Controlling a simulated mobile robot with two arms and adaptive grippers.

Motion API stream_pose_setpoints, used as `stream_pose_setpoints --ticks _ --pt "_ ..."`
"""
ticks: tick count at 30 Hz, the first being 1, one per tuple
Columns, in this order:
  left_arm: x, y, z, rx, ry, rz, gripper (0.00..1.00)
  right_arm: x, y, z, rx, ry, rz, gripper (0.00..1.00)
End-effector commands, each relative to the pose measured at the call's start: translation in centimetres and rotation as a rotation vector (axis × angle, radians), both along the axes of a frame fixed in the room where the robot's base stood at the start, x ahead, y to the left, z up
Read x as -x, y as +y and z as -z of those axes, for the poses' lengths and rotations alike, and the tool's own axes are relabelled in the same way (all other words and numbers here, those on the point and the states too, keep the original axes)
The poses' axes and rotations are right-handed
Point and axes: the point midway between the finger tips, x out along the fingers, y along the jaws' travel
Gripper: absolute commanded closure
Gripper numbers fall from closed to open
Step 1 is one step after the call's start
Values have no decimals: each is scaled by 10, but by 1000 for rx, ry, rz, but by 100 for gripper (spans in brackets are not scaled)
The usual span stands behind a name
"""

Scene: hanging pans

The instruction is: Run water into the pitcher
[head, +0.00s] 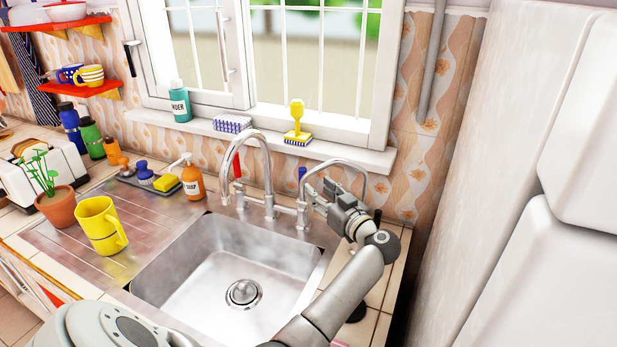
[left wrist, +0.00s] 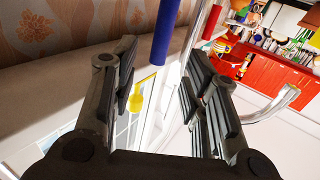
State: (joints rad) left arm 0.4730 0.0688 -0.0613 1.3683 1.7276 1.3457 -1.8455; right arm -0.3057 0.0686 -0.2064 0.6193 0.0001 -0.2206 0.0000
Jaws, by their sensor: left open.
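The yellow pitcher (head: 96,222) stands upright on the metal drainboard, left of the sink basin (head: 195,262). Nothing holds it. The chrome faucet (head: 262,160) rises behind the basin, with a red handle (head: 238,166) and a blue handle (head: 302,174). My left gripper (head: 320,190) is beside the blue handle at the faucet's right end. In the left wrist view, its jaws (left wrist: 160,78) are open and the blue handle (left wrist: 166,28) stands ahead between the fingertips; I cannot tell whether they touch it. My right gripper is not in view.
A thinner curved spout (head: 345,164) stands just behind my left gripper. A soap bottle (head: 193,178), yellow sponge (head: 167,182) and potted plant (head: 57,205) are on the left counter. A yellow brush (head: 297,120) is on the sill. The basin is empty.

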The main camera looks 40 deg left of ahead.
Motion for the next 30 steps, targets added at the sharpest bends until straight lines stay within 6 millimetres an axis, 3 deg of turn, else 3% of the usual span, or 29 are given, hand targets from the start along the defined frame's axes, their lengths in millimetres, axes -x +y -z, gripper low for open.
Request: stream_pose_setpoints --ticks 6,13,26,30 --pt "-12 43 -3 -6 1 -3 58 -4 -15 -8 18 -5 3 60" --pt "-21 75 -2 -4 -1 -1 58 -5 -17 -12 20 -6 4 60" --pt "-24 84 0 -1 -1 0 58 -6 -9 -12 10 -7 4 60" --pt "-24 84 0 -2 -2 0 76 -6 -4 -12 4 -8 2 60"
